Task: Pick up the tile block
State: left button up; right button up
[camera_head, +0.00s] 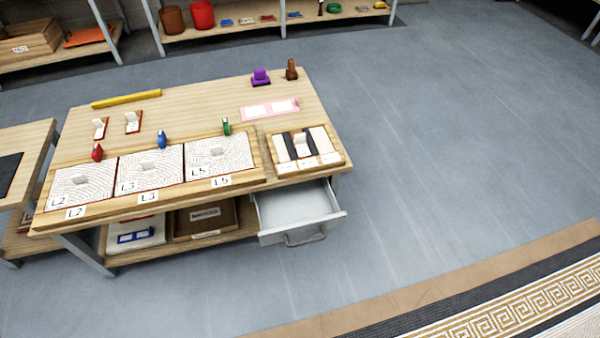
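A wooden worktable (190,105) stands at the left of the head view. Several small white upright pieces could be the tile block; I cannot tell which. One stands in a wooden tray (333,158) of black and white strips at the table's right end. Two on reddish bases, a left one (100,129) and a right one (132,122), stand on the left part of the top. Three patterned panels, L2 (100,192), L3 (168,175) and L5 (235,150), each carry a small white piece. Neither of my grippers is in view.
An open, empty-looking drawer (292,206) juts out below the table's right end. A yellow bar (127,98), a pink sheet (270,109) and a purple block (261,77) lie on the top. Grey floor (450,140) is clear to the right.

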aim_at(298, 138)
jog(key=z, duration=0.55)
jog(key=i+j+z, duration=0.1)
jog(key=j+z, duration=1)
jog(key=i+l, duration=0.05)
jog(key=l, duration=0.05)
